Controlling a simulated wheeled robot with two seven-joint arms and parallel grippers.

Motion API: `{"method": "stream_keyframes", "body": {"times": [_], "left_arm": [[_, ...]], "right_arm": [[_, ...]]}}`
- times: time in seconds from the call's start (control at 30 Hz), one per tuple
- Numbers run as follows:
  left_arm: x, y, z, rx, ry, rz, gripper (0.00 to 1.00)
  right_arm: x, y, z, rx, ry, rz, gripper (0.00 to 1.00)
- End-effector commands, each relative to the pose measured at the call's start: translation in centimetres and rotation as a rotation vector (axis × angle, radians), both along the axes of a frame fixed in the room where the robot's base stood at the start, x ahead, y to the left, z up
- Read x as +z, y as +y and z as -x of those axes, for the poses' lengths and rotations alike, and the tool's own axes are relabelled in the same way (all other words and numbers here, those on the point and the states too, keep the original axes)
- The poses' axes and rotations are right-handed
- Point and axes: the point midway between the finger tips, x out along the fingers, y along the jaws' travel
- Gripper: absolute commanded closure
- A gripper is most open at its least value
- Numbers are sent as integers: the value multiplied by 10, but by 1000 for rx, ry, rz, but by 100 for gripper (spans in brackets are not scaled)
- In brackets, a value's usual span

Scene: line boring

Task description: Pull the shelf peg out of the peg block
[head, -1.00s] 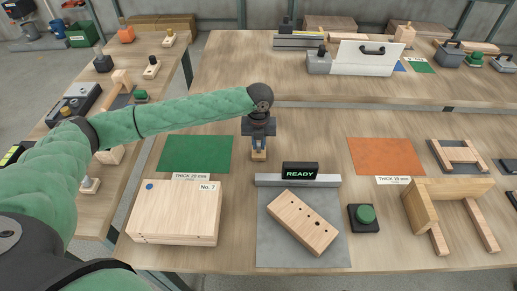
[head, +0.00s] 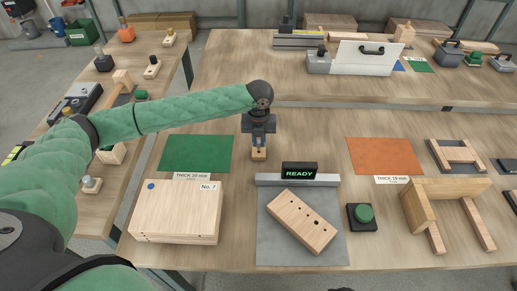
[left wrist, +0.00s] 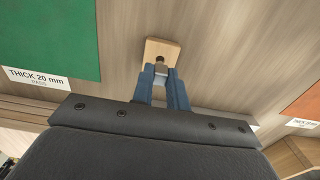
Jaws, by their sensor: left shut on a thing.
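The peg block (head: 258,154) is a small light wooden block on the table, between the green mat and the black READY display. It also shows in the left wrist view (left wrist: 164,47). My left gripper (head: 259,143) points down just above the block. In the left wrist view its blue fingers (left wrist: 161,75) are shut on the shelf peg (left wrist: 160,67), a small grey metal piece over a dark hole in the block. The peg's lower end is hard to make out, so I cannot tell how deep it sits. My right gripper is not in view.
A green mat (head: 195,153) lies left of the block and an orange mat (head: 387,156) to the right.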

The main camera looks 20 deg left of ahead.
Motion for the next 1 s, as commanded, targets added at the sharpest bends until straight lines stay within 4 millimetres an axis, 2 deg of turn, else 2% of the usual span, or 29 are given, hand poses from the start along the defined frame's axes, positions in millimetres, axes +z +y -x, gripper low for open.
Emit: {"method": "stream_keyframes", "body": {"times": [0.03, 0.53, 1.0], "left_arm": [[7, 0, 0, 0, 0, 0, 100], [34, 0, 0, 0, 0, 0, 100], [34, 0, 1, 32, 0, 0, 100]], "right_arm": [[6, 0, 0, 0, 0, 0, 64], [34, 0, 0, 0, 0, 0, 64], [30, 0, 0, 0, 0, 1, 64]]}}
